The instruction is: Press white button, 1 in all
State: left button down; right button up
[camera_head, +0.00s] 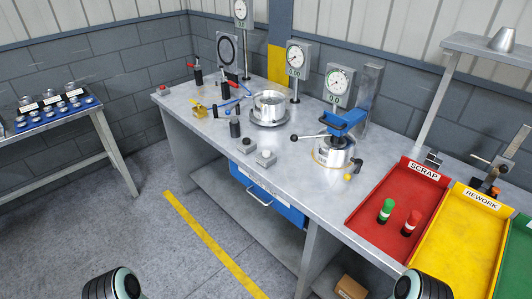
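Two small grey button boxes sit near the front edge of the metal workbench (215,130). The nearer right box (266,159) has a pale top that looks like the white button (266,154), though it is too small to be sure. The box to its left (246,146) carries a darker button. Nothing touches either box. Only rounded dark ends of my two arms show at the bottom left and bottom right, well short of the boxes. No gripper fingers are in view.
A blue-handled press fixture (334,148) and a round metal part (269,106) stand behind the boxes. Dial gauges line the back. Red scrap (365,210) and yellow rework (448,255) trays lie right. A red button (164,90) sits at the far left corner.

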aim_at(266, 154)
jog(key=i+j+z, duration=0.3)
jog(key=i+j, duration=0.15)
jog(key=j, duration=0.2)
jog(key=i+j+z, duration=0.1)
jog(key=j, duration=0.25)
jog(key=i+j+z, duration=0.15)
jog(key=j, duration=0.25)
jog(key=i+j+z, duration=0.15)
jog(key=j, duration=0.25)
jog(key=i+j+z, duration=0.15)
jog(key=j, duration=0.3)
jog(key=i+j+z, duration=0.1)
jog(key=i+j, duration=0.15)
jog(key=j, duration=0.2)
